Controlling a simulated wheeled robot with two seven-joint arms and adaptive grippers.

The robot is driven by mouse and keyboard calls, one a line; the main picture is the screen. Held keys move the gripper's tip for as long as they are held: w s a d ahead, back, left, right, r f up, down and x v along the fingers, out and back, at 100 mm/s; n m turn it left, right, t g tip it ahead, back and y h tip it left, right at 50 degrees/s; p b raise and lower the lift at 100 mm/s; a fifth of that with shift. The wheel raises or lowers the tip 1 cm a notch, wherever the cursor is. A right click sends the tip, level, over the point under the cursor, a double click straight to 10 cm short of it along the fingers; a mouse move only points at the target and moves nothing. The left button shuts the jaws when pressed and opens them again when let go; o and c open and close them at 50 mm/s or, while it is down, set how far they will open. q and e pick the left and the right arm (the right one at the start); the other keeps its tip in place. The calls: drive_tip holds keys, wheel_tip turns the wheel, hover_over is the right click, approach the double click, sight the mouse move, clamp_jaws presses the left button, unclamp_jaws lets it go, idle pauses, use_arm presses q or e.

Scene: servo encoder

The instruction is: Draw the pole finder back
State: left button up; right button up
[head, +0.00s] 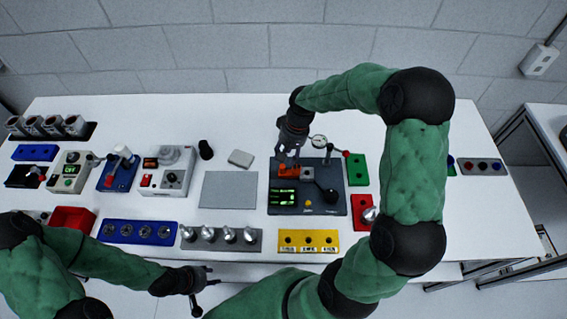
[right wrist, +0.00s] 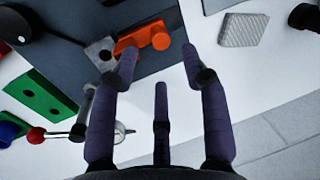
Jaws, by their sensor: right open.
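A dark panel (head: 330,205) on the table carries an orange part (head: 289,171), a small grey block (head: 307,173), a black knob (head: 327,189) and a green-lit display (head: 283,197). I cannot tell for sure which part is the pole finder; the orange part may be it. My right gripper (head: 289,155) is just above and behind the orange part. In the right wrist view the gripper (right wrist: 160,62) is open and empty, with the orange part (right wrist: 145,38) beyond its left fingertip; contact is unclear. My left gripper (head: 200,285) is open and empty in front of the table.
A dial gauge (head: 319,141) and a red-ended lever (head: 346,153) stand behind the panel. A green block (head: 357,169) and a red block (head: 362,212) are on its right. A yellow block (head: 308,241) lies in front. A bare grey plate (head: 229,190) lies on its left.

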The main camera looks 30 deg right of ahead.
sight(283, 166)
drive_tip(key=f, duration=0.4)
drive_tip(key=a+f, duration=0.1)
drive_tip(key=shift+w+f, duration=0.2)
drive_tip(key=shift+f, duration=0.2)
